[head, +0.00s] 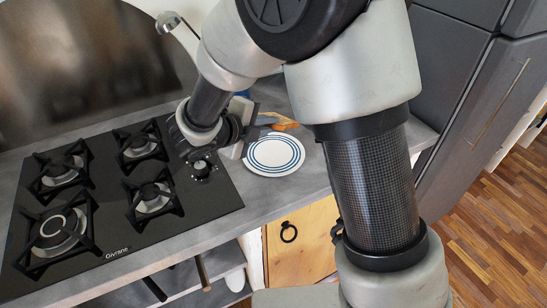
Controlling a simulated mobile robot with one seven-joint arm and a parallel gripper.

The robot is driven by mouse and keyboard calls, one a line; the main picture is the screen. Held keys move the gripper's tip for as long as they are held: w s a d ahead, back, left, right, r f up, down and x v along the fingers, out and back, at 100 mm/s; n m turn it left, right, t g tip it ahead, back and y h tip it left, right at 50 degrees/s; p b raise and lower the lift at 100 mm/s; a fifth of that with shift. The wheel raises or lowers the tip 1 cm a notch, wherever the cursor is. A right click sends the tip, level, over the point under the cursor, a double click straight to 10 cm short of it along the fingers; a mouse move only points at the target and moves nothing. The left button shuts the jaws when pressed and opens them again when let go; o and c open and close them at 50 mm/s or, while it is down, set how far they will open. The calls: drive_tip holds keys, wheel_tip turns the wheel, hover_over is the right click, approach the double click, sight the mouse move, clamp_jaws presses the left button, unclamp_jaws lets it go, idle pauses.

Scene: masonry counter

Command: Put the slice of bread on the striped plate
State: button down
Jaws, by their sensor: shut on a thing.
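The striped plate (274,166), white with blue rings, lies on the grey counter to the right of the cooktop. My gripper (250,118) is over the counter at the plate's upper left, partly hidden behind my own wrist. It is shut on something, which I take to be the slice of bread. An orange-brown flat piece (281,121) shows just right of the fingers, beyond the plate. It looks like the bread, but it is small and partly covered, so I cannot be sure. No food shows on the plate.
A black cooktop (120,215) with several burners fills the left of the counter (225,222). A tap (178,28) and a blue item (243,94) stand behind my gripper. A wooden cabinet door (300,245) is below the plate; dark tall cabinets stand right.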

wheel_tip(320, 180, down, 5)
drive_tip(key=b, duration=0.5)
drive_tip(key=shift+f, duration=1.4)
drive_tip(key=c, duration=2)
unclamp_jaws()
drive_tip(key=shift+p+v, duration=2.65)
drive_tip(key=shift+v, duration=1.35)
